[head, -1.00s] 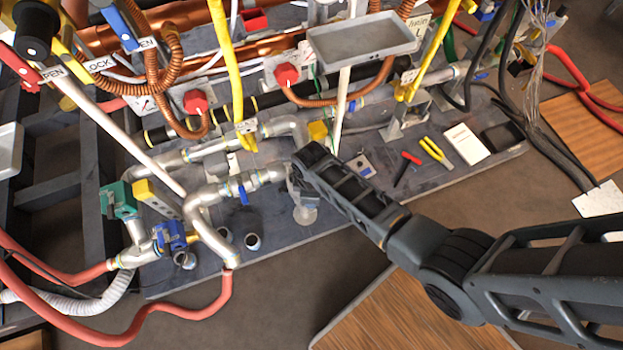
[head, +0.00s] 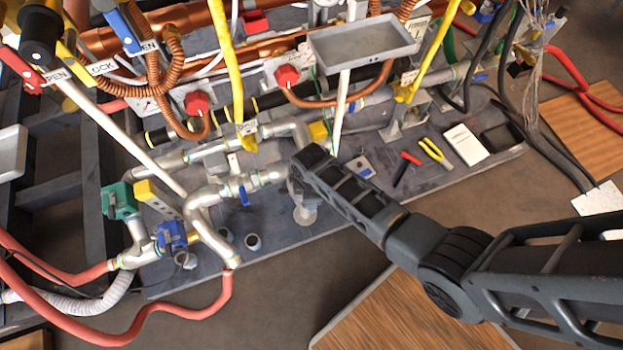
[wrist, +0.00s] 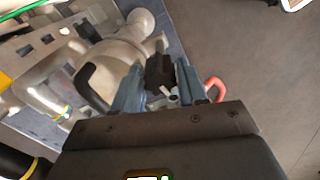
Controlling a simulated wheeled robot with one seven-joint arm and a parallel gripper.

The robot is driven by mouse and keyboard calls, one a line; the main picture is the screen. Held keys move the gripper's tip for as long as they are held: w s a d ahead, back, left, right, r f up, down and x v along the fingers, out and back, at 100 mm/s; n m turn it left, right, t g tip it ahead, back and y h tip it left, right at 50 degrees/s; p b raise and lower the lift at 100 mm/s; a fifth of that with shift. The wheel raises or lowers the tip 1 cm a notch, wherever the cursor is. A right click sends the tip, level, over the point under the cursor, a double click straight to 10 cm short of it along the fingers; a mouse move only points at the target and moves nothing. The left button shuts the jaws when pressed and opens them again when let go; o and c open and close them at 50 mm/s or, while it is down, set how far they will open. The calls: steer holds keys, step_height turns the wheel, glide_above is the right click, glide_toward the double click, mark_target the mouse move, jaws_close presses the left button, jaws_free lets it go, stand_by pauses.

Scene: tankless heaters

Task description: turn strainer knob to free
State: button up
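In the wrist view, the blue-grey fingers of my gripper (wrist: 160,88) stand apart on either side of a small dark block (wrist: 160,72), which looks like the strainer knob. The block fills most of the gap. I cannot tell whether both fingers press on it. Just beyond is a pale rounded strainer body (wrist: 118,58) with a round end. In the head view, my arm reaches to the pipework and its wrist hides the fingers and the knob. A pale, partly see-through fitting (head: 305,212) shows just below the wrist.
Pliers (head: 436,153) lie on the board.

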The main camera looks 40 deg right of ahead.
steer(key=o, duration=0.3)
step_height(320, 180, up, 8)
steer(key=shift+f+p, duration=0.1)
steer(key=shift+p, duration=0.75)
